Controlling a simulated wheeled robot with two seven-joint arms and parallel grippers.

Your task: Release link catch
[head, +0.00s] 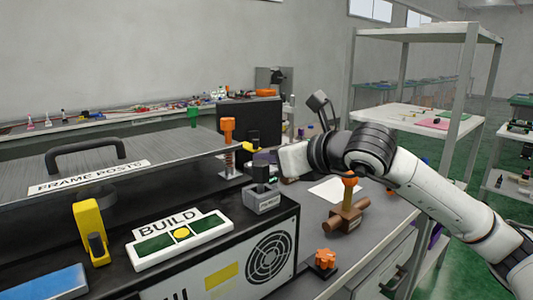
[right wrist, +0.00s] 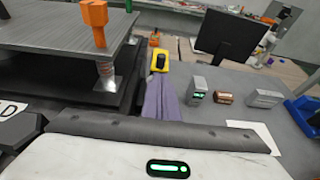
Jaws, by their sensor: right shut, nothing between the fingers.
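No part is readably labelled as the link catch. A yellow catch-like piece with a dark insert (head: 92,232) stands at the front left of the black machine in the head view. A grey block with a black top (head: 264,198) sits on the machine's right end. A yellow piece with a black top (right wrist: 160,61) shows beyond the machine in the right wrist view, at the end of a purple strip (right wrist: 161,100). My right gripper (head: 284,162) is shut and empty, just above and right of the grey block; its fingertips are mostly hidden. My left gripper is out of view.
The metal plate with a black handle (head: 85,153) and an orange-topped sprung post (head: 228,130) stands left. A BUILD panel (head: 181,240) lies in front. An orange-knobbed brown fixture (head: 346,214) and an orange star knob (head: 325,259) stand right. A dark monitor (right wrist: 228,42) is behind.

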